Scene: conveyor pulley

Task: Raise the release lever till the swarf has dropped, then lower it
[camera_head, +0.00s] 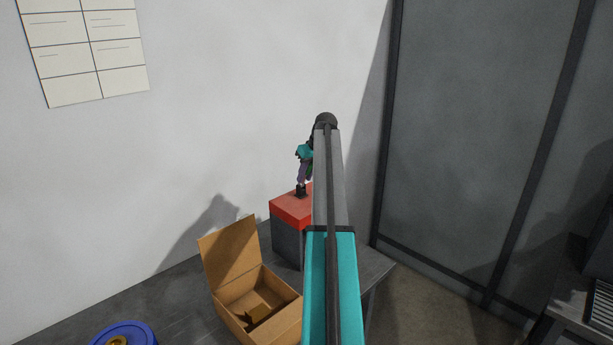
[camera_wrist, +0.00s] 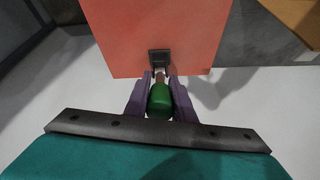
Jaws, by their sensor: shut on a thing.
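The release lever has a green grip (camera_wrist: 160,98) and a short metal shank running into a black mount (camera_wrist: 159,58) on the red-topped housing (camera_wrist: 150,25). In the head view the red top (camera_head: 290,208) sits on a grey body behind my arm. My gripper (camera_wrist: 160,86) has its purple fingers shut around the lever, one on each side of the green grip. In the head view my gripper (camera_head: 302,174) points down just above the mount, and the lever appears to stand up from the top. I cannot make out any swarf.
An open cardboard box (camera_head: 229,258) with a brown piece inside stands left of the housing on the grey table (camera_head: 175,300). A blue round part (camera_head: 125,334) lies at the lower left. The wall is behind; a dark framed panel (camera_head: 470,130) is at the right.

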